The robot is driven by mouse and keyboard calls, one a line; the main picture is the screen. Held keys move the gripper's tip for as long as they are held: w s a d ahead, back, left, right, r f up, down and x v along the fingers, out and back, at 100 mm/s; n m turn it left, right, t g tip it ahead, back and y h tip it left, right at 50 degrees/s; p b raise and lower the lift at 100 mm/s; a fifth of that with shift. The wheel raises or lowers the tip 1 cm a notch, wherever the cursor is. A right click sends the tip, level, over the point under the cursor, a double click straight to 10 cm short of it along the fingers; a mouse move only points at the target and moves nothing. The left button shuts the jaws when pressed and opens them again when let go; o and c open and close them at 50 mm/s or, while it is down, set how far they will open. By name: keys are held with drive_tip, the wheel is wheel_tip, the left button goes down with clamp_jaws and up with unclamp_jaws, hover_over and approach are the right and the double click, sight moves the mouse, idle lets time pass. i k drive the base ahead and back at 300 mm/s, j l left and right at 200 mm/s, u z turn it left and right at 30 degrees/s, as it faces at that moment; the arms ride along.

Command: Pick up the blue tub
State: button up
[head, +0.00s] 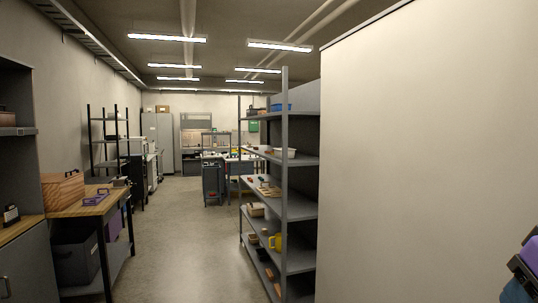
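A small blue container (281,107), which may be the blue tub, sits on the top board of the grey shelf unit right of centre. A shelf post stands in front of it, and its shape is hard to make out from here. My gripper is not seen. A dark, purple and blue shape is cut off at the lower right edge; I cannot tell what it is.
The grey shelf unit (291,206) holds several small items, including a yellow mug (275,242). A large pale panel (420,150) fills the right. A wooden-topped workbench (112,202) with a wooden box (63,189) stands left. The aisle floor (180,245) is clear.

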sight(277, 106)
drive_tip(key=i+j+z, duration=0.1)
drive_tip(key=i+j, duration=0.75)
drive_tip(key=i+j+z, duration=0.15)
drive_tip(key=i+j, duration=0.75)
drive_tip(key=i+j+z, duration=0.1)
drive_tip(key=i+j, duration=0.85)
drive_tip(key=i+j+z, duration=0.1)
drive_tip(key=z, duration=0.25)
drive_tip(key=j+z, duration=0.35)
drive_tip(key=i+j+z, duration=0.15)
drive_tip(key=j, duration=0.25)
drive_tip(key=i+j+z, duration=0.15)
drive_tip(key=j, duration=0.3)
drive_tip(key=i+j+z, duration=0.15)
drive_tip(key=j, duration=0.25)
drive_tip(key=i+j+z, duration=0.15)
drive_tip(key=j, duration=0.3)
